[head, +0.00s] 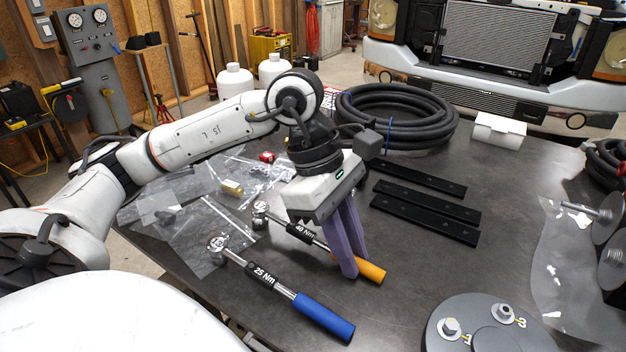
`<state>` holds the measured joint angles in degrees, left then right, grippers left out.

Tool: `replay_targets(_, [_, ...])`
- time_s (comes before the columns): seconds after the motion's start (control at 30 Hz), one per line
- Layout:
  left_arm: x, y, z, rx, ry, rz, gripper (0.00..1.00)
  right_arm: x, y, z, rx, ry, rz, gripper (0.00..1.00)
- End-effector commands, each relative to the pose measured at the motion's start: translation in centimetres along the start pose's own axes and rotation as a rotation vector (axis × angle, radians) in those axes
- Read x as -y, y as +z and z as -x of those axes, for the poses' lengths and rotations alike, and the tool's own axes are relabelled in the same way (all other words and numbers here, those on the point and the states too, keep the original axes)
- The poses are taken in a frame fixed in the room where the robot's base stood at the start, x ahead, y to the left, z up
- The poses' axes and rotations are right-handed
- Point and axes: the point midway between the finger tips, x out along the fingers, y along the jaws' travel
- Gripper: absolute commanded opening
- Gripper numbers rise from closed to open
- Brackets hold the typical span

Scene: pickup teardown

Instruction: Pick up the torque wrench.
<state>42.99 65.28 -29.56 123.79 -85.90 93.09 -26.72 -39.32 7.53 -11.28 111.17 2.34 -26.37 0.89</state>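Two torque wrenches lie on the dark table. One, marked 40 Nm (306,233), has an orange handle (371,272). The other, marked 25 Nm (264,275), has a blue handle (323,316) and lies nearer to me. My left gripper (355,269) points down with its purple fingers at the 40 Nm wrench, near the front of the orange handle. The fingers hide that part of the wrench. I cannot tell whether they are closed on it or stand apart around it. The 25 Nm wrench is clear of the fingers. My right gripper is not in view.
Clear plastic bags (205,232) lie left of the wrenches. Dark flat bars (425,218) and a coiled black hose (398,116) lie behind and right. A grey round part with bolts (436,343) is at front right. The table between is bare.

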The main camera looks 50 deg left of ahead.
Motion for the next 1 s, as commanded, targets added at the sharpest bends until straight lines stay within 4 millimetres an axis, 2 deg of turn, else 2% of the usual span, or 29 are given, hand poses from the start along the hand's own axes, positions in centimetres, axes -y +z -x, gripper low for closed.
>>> replay_targets(0.37, [-0.1,0.1,0.2,0.001,0.002,0.000,0.00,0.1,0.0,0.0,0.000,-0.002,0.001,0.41])
replay_targets(0.53, [-0.1,0.5,1.1,0.003,0.004,-0.001,0.00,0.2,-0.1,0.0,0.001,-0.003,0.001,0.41])
replay_targets(0.67, [-0.1,1.2,2.9,0.004,0.006,-0.003,0.00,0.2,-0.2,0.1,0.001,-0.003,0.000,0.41])
replay_targets(0.9, [-0.1,3.1,7.3,0.005,0.006,-0.003,0.00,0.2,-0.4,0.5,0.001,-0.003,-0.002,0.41])
replay_targets(1.0, [-0.1,3.6,8.5,0.004,0.004,-0.002,0.00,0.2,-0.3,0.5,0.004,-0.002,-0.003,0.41])
